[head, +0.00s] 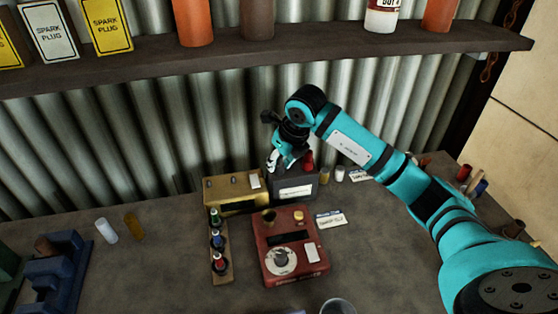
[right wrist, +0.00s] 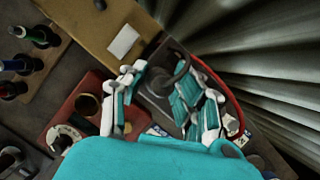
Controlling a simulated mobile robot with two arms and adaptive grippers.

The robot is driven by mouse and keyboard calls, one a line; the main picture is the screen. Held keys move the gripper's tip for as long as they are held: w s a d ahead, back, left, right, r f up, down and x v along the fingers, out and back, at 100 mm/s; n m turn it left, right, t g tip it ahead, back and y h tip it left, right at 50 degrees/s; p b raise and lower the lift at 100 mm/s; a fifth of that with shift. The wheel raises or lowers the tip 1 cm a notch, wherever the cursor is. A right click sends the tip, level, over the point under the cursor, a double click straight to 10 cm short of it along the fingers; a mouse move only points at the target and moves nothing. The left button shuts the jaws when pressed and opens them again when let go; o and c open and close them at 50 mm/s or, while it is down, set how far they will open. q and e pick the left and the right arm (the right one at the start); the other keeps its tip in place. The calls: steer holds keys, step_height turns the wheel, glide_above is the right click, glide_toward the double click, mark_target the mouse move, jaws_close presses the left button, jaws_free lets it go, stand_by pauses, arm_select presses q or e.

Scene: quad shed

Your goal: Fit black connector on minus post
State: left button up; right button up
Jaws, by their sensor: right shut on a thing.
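My right gripper (head: 287,160) is over the left part of the dark grey battery (head: 296,190), which stands at the back of the bench. In the right wrist view, the gripper's white-and-teal fingers (right wrist: 160,100) are on either side of a dark piece, the black connector (right wrist: 178,75), with a dark curved lead at it. The minus post is hidden under the gripper, and I cannot tell whether the connector touches it. A red connector (head: 308,161) is on the right part of the battery top; its red cable (right wrist: 226,86) curves in the wrist view. My left gripper is not in view.
A brass-coloured box (head: 235,191) stands close left of the battery. A shelf (head: 270,55) hangs above; corrugated wall is behind.

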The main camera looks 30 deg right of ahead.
steer(key=o, duration=1.5)
